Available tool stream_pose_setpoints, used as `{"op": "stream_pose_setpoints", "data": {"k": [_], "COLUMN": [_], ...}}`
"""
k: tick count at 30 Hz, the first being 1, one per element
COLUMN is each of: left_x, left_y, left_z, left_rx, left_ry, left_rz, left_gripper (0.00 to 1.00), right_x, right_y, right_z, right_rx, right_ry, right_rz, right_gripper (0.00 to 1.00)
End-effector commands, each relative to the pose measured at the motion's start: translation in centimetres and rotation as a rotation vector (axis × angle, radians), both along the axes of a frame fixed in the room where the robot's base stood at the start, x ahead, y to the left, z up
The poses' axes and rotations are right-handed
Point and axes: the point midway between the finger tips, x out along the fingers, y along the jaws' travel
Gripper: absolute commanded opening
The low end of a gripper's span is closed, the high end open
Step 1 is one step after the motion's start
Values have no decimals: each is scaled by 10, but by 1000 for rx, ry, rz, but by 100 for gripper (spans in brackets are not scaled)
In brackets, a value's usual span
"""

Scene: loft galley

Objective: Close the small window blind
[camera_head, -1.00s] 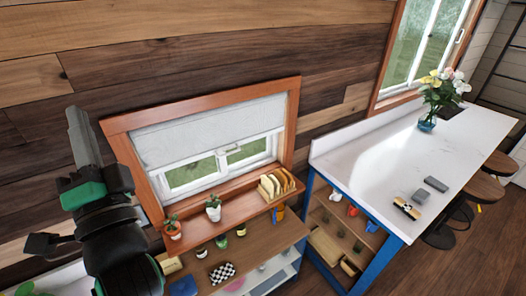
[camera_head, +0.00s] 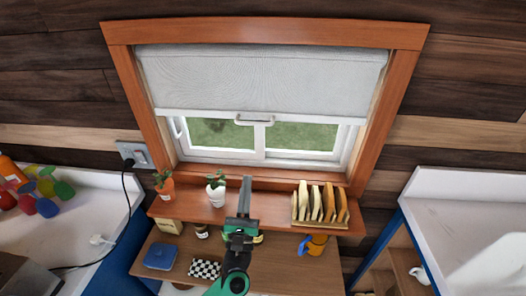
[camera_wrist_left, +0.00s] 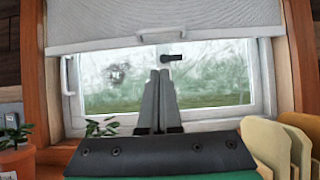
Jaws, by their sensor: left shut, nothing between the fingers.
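The small window blind (camera_head: 260,82) is a pale grey-white sheet in a wooden frame (camera_head: 408,85). It hangs over the upper part of the window, and the lower panes (camera_head: 305,137) show green outside. A small pull handle (camera_head: 254,121) sits at the middle of its bottom edge. The blind (camera_wrist_left: 215,18) and handle (camera_wrist_left: 160,33) also show in the left wrist view. My left gripper (camera_head: 246,182) is shut and empty, below the handle and in front of the sill. In the left wrist view its fingertips (camera_wrist_left: 160,74) point up below the handle, apart from it. My right gripper is out of view.
Potted plants (camera_head: 216,190) stand left of my gripper on the sill shelf (camera_head: 275,207), and a rack of upright boards (camera_head: 319,203) stands to its right. A socket with a plug (camera_head: 134,155) is left of the frame. The space before the blind is clear.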

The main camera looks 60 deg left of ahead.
Motion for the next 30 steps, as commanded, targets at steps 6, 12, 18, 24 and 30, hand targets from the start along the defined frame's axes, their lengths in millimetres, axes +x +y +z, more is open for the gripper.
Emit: {"op": "stream_pose_setpoints", "data": {"k": [6, 12, 18, 24, 30], "left_x": [-2, 6, 25, 45, 49], "left_y": [4, 16, 44, 74, 78], "left_z": [-6, 5, 28, 51, 82], "left_rx": [-1, -1, 0, 0, -2], "left_ry": [-2, -5, -6, -5, -4], "left_rz": [8, 10, 11, 10, 5], "left_gripper": [0, 0, 0, 0, 0], "right_x": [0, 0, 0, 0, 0], "right_y": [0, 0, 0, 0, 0], "right_z": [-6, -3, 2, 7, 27], "right_rx": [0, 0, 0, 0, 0], "right_ry": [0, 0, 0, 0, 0], "right_rz": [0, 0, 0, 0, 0], "right_gripper": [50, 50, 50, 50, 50]}}
